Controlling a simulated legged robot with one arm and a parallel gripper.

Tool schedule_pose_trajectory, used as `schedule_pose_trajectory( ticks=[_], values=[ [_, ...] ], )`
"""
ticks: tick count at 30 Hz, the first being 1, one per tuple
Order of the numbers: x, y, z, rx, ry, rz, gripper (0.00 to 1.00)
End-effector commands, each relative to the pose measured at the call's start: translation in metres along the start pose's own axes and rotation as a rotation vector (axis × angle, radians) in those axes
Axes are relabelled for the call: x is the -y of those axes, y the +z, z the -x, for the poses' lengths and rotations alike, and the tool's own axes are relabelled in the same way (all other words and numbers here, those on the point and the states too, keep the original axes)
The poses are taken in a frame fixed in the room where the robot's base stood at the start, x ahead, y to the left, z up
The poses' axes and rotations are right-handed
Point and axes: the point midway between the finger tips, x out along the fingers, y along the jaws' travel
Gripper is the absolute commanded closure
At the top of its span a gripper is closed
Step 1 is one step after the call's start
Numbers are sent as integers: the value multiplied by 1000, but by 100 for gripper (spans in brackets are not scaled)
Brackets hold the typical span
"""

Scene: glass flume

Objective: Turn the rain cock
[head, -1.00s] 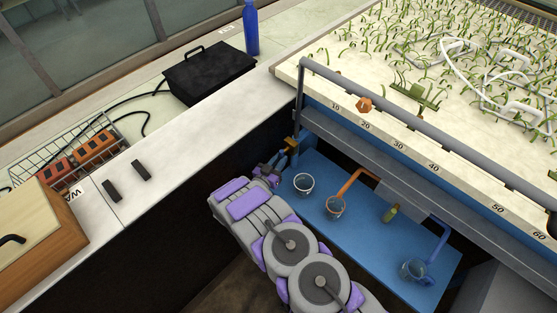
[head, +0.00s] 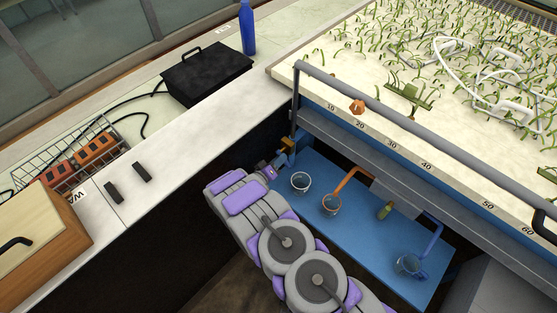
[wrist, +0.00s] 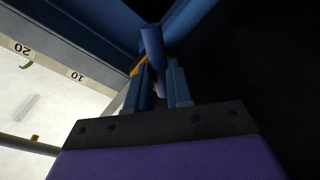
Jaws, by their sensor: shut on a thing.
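The rain cock (head: 288,145) shows as a small brass body with a blue handle, at the left end of the flume, under its edge. My gripper (head: 277,164) reaches it from below left in the head view. In the wrist view my gripper (wrist: 159,82) has its two fingers close together around the blue handle (wrist: 152,42), whose rounded end stands out beyond the fingertips. A bit of brass shows beside the left finger. The rest of the cock is hidden by the fingers and in dark shadow.
A blue shelf (head: 352,233) below the flume holds clear cups (head: 300,182) and a small green-yellow item (head: 385,210). The grey flume rail (head: 390,112) runs above. The counter (head: 190,135) lies left.

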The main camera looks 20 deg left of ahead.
Motion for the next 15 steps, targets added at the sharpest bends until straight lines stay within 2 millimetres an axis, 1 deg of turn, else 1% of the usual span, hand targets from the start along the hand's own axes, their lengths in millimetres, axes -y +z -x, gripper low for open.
schedule_pose_trajectory(
  ticks=[1, 6, 15],
  values=[
    [1, -5, 2, -4, -5, 21, 100],
    [0, -5, 2, 8, -5, 90, 100],
    [0, -6, 2, 17, -5, 136, 100]
  ],
)
